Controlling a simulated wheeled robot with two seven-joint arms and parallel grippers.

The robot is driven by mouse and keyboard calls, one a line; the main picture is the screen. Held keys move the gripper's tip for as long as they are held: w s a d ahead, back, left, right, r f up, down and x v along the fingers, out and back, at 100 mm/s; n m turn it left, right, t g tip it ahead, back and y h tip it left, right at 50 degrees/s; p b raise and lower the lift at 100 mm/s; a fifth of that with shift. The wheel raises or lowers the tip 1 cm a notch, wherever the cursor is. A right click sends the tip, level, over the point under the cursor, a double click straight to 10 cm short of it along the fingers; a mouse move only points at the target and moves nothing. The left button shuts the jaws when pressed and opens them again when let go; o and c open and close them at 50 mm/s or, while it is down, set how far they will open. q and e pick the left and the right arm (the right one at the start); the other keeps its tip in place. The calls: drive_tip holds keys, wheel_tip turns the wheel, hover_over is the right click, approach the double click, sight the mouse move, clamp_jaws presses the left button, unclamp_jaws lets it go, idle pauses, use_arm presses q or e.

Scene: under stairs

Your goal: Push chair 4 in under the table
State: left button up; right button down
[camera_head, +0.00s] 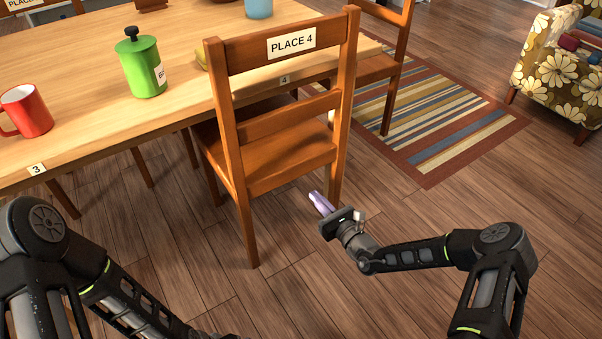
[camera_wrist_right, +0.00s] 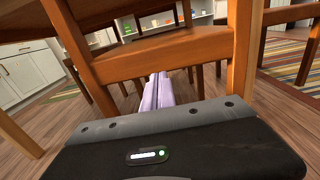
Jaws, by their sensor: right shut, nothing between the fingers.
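Chair 4 (camera_head: 291,132) is a brown wooden chair with a "PLACE 4" label on its top rail. It stands at the near right edge of the light wooden table (camera_head: 190,29), its back towards me and its seat partly at the table edge, by the marker 4. My right gripper (camera_head: 320,203) is shut and empty, low behind the chair near its right rear leg. In the right wrist view its lilac fingers (camera_wrist_right: 158,92) point at the chair, below a wooden rail (camera_wrist_right: 165,55). I cannot tell whether they touch it. Only my left arm shows; its gripper is out of view.
On the table are a red mug (camera_head: 27,111), a green lidded pot (camera_head: 143,67) and a blue cup (camera_head: 258,8). Another chair (camera_head: 385,60) stands beyond, on a striped rug (camera_head: 450,120). A floral armchair (camera_head: 560,65) is at the right. The floor behind chair 4 is clear.

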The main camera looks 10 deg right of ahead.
use_arm(q)
drive_tip(key=shift+s+d+r, duration=0.1)
drive_tip(key=shift+s+r, duration=0.05)
drive_tip(key=shift+r, duration=0.15)
use_arm(e)
drive_tip(key=shift+s+d, duration=0.15)
drive_tip(key=shift+s, duration=0.35)
